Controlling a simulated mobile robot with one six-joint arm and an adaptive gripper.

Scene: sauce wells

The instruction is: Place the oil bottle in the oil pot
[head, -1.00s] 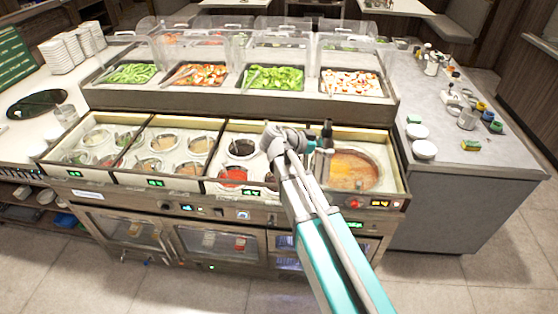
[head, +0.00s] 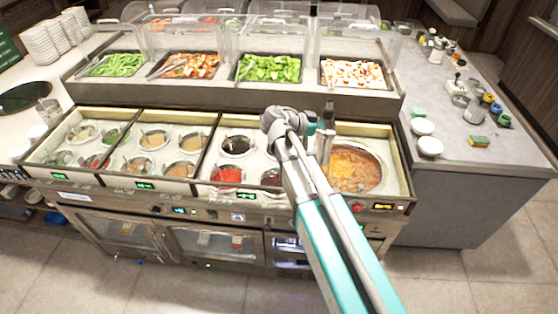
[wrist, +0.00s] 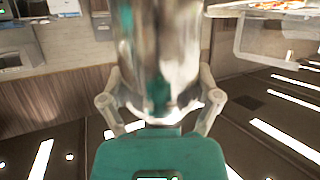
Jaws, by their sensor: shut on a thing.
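In the wrist view my gripper (wrist: 158,112) is shut on a shiny, see-through or metallic bottle (wrist: 160,50), which fills the middle of the picture, blurred and close. In the head view my gripper (head: 322,138) is above the counter wells. The bottle's dark top (head: 328,110) points up there; its body is partly hidden by my arm. A large round pot (head: 379,174) with orange-brown contents sits in the right well, just right of the bottle. I cannot tell for sure that this is the oil pot, nor the bottle's height above it.
Left of my arm, several small round sauce pots with ladles fill the other wells, including one with dark sauce (head: 237,146) and one with red sauce (head: 228,175). Glass-covered salad trays (head: 270,68) stand behind. A grey side counter (head: 465,135) holds bowls and jars.

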